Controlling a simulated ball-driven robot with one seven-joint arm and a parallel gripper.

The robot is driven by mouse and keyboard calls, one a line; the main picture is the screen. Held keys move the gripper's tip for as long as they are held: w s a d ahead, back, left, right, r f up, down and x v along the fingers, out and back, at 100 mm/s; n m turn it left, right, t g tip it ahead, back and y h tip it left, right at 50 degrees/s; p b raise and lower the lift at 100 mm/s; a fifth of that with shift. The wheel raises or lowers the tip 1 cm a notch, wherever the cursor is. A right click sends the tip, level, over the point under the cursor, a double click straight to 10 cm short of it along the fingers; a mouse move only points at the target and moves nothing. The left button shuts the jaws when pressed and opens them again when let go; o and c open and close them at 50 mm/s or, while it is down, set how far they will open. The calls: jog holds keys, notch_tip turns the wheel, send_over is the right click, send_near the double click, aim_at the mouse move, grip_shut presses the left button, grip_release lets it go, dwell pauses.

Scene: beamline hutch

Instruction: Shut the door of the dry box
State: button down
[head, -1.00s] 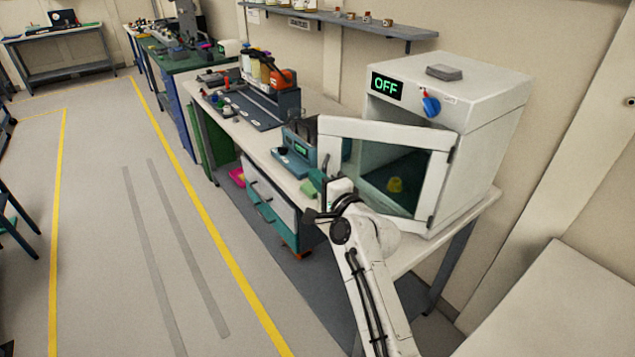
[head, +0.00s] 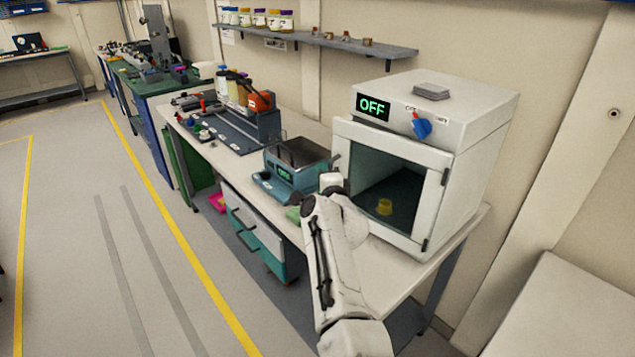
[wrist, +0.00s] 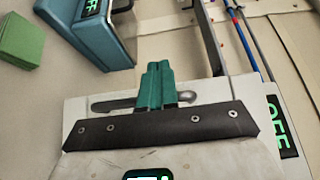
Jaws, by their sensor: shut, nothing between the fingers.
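The dry box (head: 482,150) is a white cabinet at the right of the head view. Its glass-windowed door (head: 434,200) has dark hinges on the right. The door lies close to the box front, its left edge a little proud of the box, so it looks slightly ajar; I cannot tell the exact gap. A yellow item (head: 384,207) shows through the window. My arm hides the door's lower left. My gripper (wrist: 158,70) has teal fingers, shut and empty, in the wrist view. It is near the door's free edge; contact is unclear.
A blue-grey instrument (head: 290,170) stands on the bench left of the box; it also shows in the wrist view (wrist: 100,35). A green block (wrist: 20,40) lies near it. A grey item (head: 432,91) rests on the box. The floor left of the bench is clear.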

jog(key=shift+w+d+m+h+b, duration=0.35)
jog(key=shift+w+d+h, duration=0.2)
jog(key=shift+w, duration=0.15)
jog(key=shift+w+d+m+h+b, duration=0.2)
jog(key=shift+w+d+m+h, duration=0.2)
jog(key=shift+w+h, duration=0.2)
